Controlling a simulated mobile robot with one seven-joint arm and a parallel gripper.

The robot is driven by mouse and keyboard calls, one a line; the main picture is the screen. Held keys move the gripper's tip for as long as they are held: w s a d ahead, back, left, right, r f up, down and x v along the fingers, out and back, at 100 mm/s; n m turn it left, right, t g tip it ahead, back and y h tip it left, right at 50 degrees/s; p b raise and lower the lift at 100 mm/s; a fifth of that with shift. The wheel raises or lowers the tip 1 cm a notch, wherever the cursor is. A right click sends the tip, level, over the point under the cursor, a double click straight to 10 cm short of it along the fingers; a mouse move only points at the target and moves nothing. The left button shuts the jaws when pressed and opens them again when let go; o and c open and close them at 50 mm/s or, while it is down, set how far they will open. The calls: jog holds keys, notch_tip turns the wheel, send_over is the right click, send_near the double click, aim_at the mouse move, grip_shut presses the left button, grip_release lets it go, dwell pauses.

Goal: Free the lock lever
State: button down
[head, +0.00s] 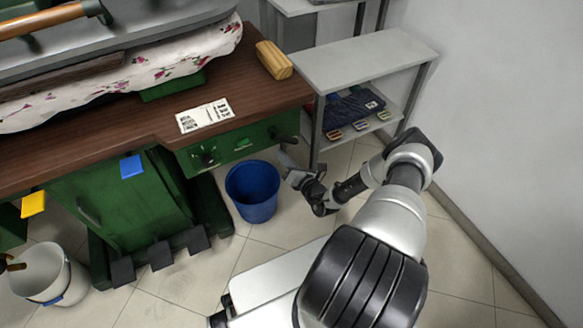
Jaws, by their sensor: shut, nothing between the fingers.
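A green control panel (243,141) sits under the front edge of the brown-topped pressing table (262,98). My gripper (284,157) is shut and empty, just below and in front of the right-hand part. At this size I cannot tell whether it touches it. My wrist hides part of the floor behind it.
A blue bucket (252,192) stands on the floor left of my gripper. A grey shelf (365,60) stands behind, close to the right wall. Black pedals (160,255) and a white bucket (42,272) are at the lower left. Tiled floor is open in front.

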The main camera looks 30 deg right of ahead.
aim_at(283, 136)
jog(key=shift+s+d+r, duration=0.15)
jog(key=shift+d+r, duration=0.45)
jog(key=shift+r, duration=0.2)
jog(key=shift+s+d+r, duration=0.1)
jog(key=shift+d+r, duration=0.5)
jog(key=shift+r, duration=0.15)
jog(key=shift+d, duration=0.15)
jog(key=shift+n, duration=0.3)
